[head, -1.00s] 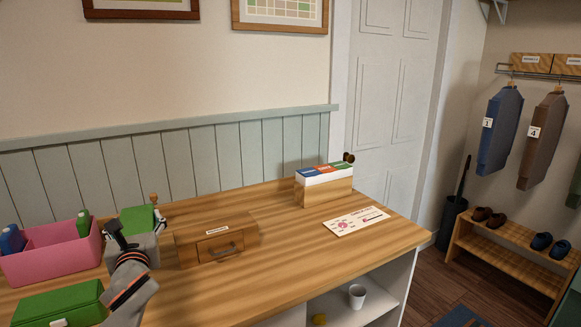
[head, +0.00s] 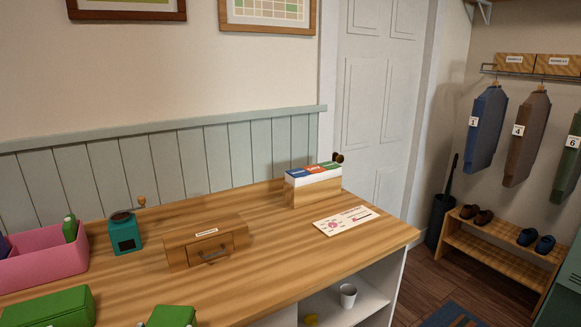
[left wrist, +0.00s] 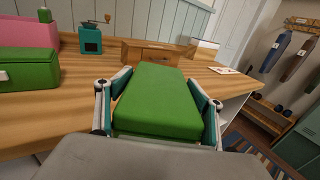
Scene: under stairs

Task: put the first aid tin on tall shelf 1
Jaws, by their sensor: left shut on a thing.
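My left gripper (left wrist: 158,97) is shut on a green box-shaped tin (left wrist: 160,90), one finger on each side, in the left wrist view. The held tin also shows at the bottom edge of the head view (head: 172,316), mostly cut off. No lettering is readable on it, so I cannot confirm it is the first aid tin. A similar green tin (head: 50,308) stands on the counter at the lower left. I cannot identify tall shelf 1 in either view. My right gripper is not in view.
On the wooden counter (head: 270,258) stand a pink bin (head: 45,266), a teal grinder (head: 125,236), a small wooden drawer box (head: 200,246) and a card file box (head: 314,188). A shoe bench (head: 490,255) is at right. Floor lies between counter and bench.

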